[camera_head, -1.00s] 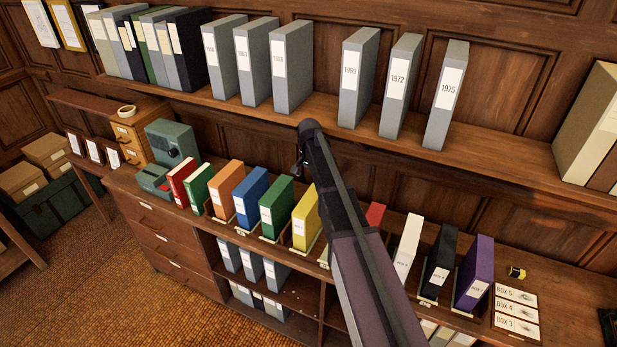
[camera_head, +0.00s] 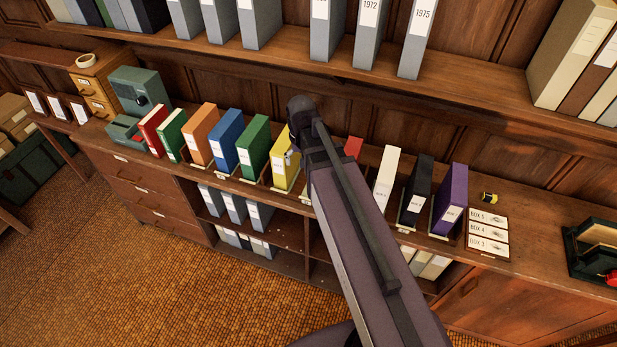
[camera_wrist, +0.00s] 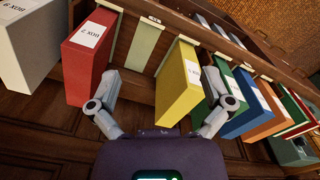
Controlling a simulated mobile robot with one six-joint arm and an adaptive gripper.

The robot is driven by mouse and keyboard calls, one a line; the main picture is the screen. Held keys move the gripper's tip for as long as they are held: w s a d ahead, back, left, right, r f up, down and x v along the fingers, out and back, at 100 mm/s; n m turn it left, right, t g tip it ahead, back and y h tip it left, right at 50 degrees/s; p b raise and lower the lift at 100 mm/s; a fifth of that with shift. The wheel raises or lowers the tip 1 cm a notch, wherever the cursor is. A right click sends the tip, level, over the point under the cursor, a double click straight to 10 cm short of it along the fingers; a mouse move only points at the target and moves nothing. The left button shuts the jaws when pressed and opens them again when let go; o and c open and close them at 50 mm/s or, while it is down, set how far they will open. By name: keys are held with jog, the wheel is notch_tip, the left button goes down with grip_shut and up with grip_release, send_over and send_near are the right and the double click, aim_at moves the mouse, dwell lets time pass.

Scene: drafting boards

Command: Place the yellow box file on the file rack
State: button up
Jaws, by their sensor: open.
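The yellow box file (camera_head: 281,172) stands upright in the row of coloured files on the cabinet top, partly hidden by my arm. In the wrist view the yellow box file (camera_wrist: 178,86) lies between the two spread fingers of my gripper (camera_wrist: 160,78). My gripper is open; I cannot tell if either finger touches the file. The right finger is close to the green file (camera_wrist: 220,92). The left finger is beside the red box file (camera_wrist: 88,62). A slot with a pale strip (camera_wrist: 144,45) between the red and yellow files is empty. I cannot identify the file rack for sure.
Blue (camera_head: 225,138) and orange (camera_head: 201,134) files stand left of the yellow one. White (camera_head: 387,178), black (camera_head: 416,188) and purple (camera_head: 450,198) files stand to the right. A wall shelf (camera_head: 300,62) with grey files overhangs behind. Box labels (camera_head: 488,230) lie at right.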

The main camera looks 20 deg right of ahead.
jog(key=s+n, duration=0.1)
jog(key=s, duration=0.6)
jog(key=shift+n, duration=0.4)
jog(key=shift+w+a, duration=0.1)
